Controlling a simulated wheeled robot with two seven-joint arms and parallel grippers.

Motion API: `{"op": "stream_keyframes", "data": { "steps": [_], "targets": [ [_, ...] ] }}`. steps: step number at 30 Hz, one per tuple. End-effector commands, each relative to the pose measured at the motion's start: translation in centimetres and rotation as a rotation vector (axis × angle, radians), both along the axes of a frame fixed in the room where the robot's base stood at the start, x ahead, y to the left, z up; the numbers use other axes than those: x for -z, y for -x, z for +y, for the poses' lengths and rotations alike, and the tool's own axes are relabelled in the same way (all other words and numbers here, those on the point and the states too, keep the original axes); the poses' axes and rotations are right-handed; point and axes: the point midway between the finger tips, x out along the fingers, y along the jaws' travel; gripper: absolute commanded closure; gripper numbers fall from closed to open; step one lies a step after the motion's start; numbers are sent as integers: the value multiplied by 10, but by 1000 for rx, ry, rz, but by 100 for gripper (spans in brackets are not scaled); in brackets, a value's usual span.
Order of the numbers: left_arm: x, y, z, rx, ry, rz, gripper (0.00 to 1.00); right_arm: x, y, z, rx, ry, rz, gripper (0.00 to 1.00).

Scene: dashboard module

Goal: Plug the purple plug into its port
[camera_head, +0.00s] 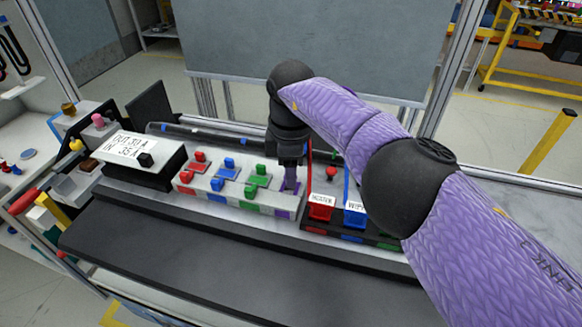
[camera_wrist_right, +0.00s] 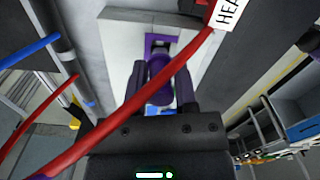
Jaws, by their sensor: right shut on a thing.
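My right gripper (camera_head: 290,172) points down over the right end of the light grey port block (camera_head: 215,190). It is shut on the purple plug (camera_head: 291,186), whose lower part shows below the fingers. In the right wrist view the purple plug (camera_wrist_right: 158,72) sits between the two fingers (camera_wrist_right: 160,92). The purple port (camera_wrist_right: 158,42), a square frame with a dark opening, lies just beyond the plug's end, nearly in line with it. I cannot tell whether the plug's tip is inside the opening. My left gripper is not in view.
Red (camera_head: 199,160), blue (camera_head: 229,167) and green (camera_head: 260,174) plugs stand on the block. A red HEATER connector (camera_head: 320,208) and a blue connector (camera_head: 354,214) stand close on the right. A red cable (camera_wrist_right: 130,105) crosses the right wrist view. A black display box (camera_head: 140,160) stands left.

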Motion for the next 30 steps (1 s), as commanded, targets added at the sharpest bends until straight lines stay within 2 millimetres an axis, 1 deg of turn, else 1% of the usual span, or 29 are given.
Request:
{"op": "stream_keyframes", "data": {
  "steps": [5, 15, 24, 30],
  "targets": [
    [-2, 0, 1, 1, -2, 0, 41, 0, 0, 0, 0, -1, 0, 100],
    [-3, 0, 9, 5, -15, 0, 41, 0, 0, 0, 0, 0, 0, 100],
    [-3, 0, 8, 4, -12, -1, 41, 0, 0, 0, 0, 0, 0, 100],
    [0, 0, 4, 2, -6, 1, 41, 5, 0, 0, 0, 0, 1, 100]
  ]
}}
